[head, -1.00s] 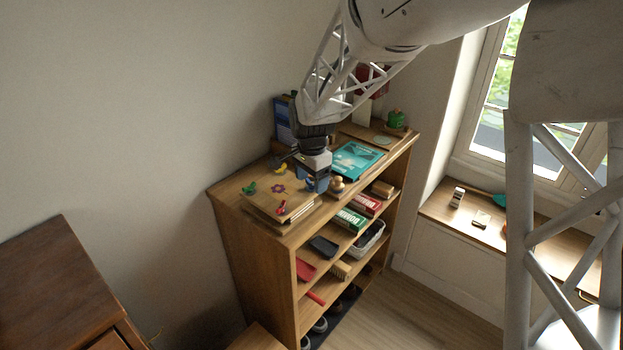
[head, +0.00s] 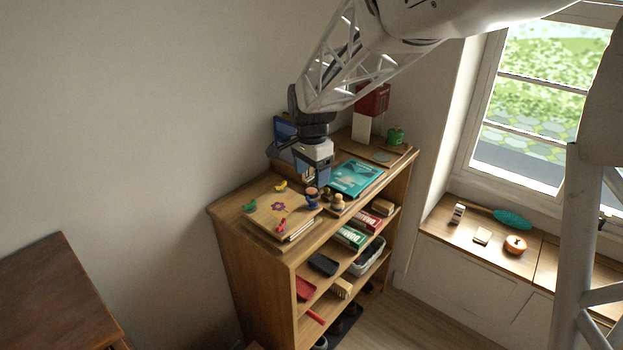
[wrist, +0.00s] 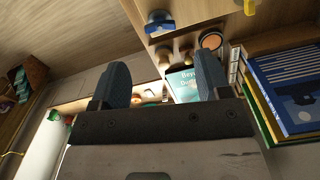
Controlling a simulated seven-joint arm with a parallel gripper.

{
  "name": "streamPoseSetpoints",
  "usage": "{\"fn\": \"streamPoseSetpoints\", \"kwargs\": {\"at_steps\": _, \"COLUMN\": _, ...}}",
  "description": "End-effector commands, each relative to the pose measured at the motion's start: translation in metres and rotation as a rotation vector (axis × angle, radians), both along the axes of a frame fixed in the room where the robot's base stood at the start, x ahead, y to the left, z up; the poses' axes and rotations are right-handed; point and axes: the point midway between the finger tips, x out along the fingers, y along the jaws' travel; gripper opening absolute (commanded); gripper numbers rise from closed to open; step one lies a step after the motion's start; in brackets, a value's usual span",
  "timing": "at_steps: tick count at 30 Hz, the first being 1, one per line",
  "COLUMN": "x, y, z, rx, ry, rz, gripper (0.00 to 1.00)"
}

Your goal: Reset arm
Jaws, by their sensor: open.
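My gripper (head: 310,184) hangs fingers-down above the top of the wooden bookshelf (head: 228,225). It is open, with nothing between its two fingers, which also show apart in the wrist view (wrist: 160,80). A small blue figure (head: 312,202) stands on the wooden board (head: 262,219) just below the fingers. A flower piece (head: 278,206), a red figure (head: 281,225), a green figure (head: 250,206) and a yellow figure (head: 281,186) are on the same board. My arm reaches in from the upper right.
A teal book (head: 355,178) lies right of my gripper, with small wooden figures (head: 337,201) before it. A green pot (head: 395,136) and a red-and-white object (head: 371,104) stand behind. Shelves below hold boxes and brushes. A window ledge (head: 450,232) lies right; open air surrounds the left wall.

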Motion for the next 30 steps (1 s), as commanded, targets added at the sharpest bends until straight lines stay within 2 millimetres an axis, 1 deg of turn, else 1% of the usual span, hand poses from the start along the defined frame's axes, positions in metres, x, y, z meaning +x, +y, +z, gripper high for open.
{"fn": "streamPoseSetpoints", "kwargs": {"at_steps": 11, "x": -0.001, "y": 0.000, "z": 0.001, "rx": 0.001, "ry": -0.001, "rz": 0.002, "gripper": 0.70}}
{"fn": "streamPoseSetpoints", "kwargs": {"at_steps": 14, "x": -0.004, "y": -0.002, "z": 0.003, "rx": 0.001, "ry": -0.003, "rz": 0.012, "gripper": 0.70}}
{"fn": "streamPoseSetpoints", "kwargs": {"at_steps": 17, "x": -0.013, "y": -0.007, "z": 0.008, "rx": 0.001, "ry": -0.009, "rz": 0.033, "gripper": 0.70}}
{"fn": "streamPoseSetpoints", "kwargs": {"at_steps": 20, "x": -0.026, "y": -0.014, "z": 0.016, "rx": 0.002, "ry": -0.018, "rz": 0.070, "gripper": 0.70}}
{"fn": "streamPoseSetpoints", "kwargs": {"at_steps": 23, "x": -0.045, "y": -0.024, "z": 0.026, "rx": 0.002, "ry": -0.033, "rz": 0.120, "gripper": 0.70}}
{"fn": "streamPoseSetpoints", "kwargs": {"at_steps": 30, "x": -0.103, "y": -0.051, "z": 0.049, "rx": -0.004, "ry": -0.072, "rz": 0.275, "gripper": 0.70}}
